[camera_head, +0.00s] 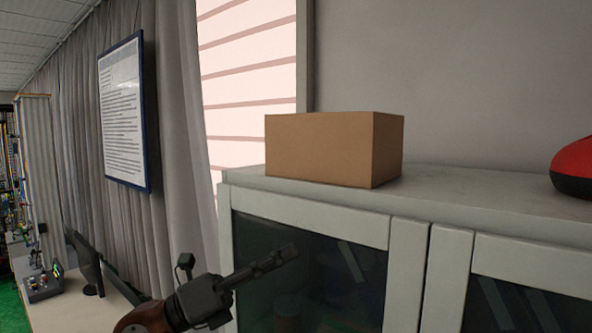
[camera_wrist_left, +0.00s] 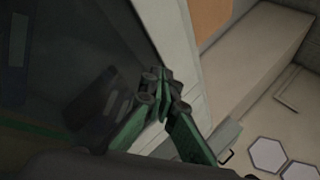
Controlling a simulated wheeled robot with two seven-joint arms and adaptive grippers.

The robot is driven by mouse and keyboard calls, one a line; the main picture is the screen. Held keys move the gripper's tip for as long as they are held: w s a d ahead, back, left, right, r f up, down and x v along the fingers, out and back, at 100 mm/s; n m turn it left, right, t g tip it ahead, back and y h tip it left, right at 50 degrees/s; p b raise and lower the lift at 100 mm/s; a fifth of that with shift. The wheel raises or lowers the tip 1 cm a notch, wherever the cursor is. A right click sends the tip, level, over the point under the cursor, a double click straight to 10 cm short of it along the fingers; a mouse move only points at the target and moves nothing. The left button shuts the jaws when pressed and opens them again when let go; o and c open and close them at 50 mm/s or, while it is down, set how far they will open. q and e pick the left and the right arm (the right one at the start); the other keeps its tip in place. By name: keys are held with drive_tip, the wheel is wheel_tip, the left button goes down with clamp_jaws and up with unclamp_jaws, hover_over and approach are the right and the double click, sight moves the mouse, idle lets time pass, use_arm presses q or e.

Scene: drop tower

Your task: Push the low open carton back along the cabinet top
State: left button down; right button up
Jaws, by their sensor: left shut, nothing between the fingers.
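The brown carton (camera_head: 318,148) stands upright on the left part of the pale cabinet top (camera_head: 450,190), near its front edge. I see its front and right side, and its inside is hidden from this height. Part of the carton also shows at the top of the left wrist view (camera_wrist_left: 208,15). My left gripper (camera_head: 293,250) is shut and empty. It is in front of the cabinet's left glass door, below the carton and apart from it. In the left wrist view the gripper fingertips (camera_wrist_left: 158,78) are together. My right gripper is not in view.
A red and black rounded object (camera_head: 575,168) sits on the cabinet top at the far right. Between it and the carton the top is clear. A wall and a bright window stand behind. A desk with a monitor (camera_head: 88,262) is at lower left.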

use_arm(q)
wheel_tip(320, 180, up, 6)
drive_tip(key=s+d+m+y, duration=0.1)
drive_tip(key=s+m+y, duration=0.2)
drive_tip(key=n+t+y+p, duration=0.1)
drive_tip(key=t+y, duration=0.5)
drive_tip(key=y, duration=0.1)
approach(307, 162)
drive_tip(key=shift+g+h, duration=0.3)
drive_tip(key=p+x, duration=0.5)
drive_tip(key=shift+w+d+r, duration=0.1)
drive_tip(key=shift+w+r, duration=0.05)
drive_tip(key=shift+w, duration=0.2)
drive_tip(key=shift+w+d+p, duration=0.35)
drive_tip(key=shift+w+d, duration=0.05)
drive_tip(key=shift+w, duration=0.1)
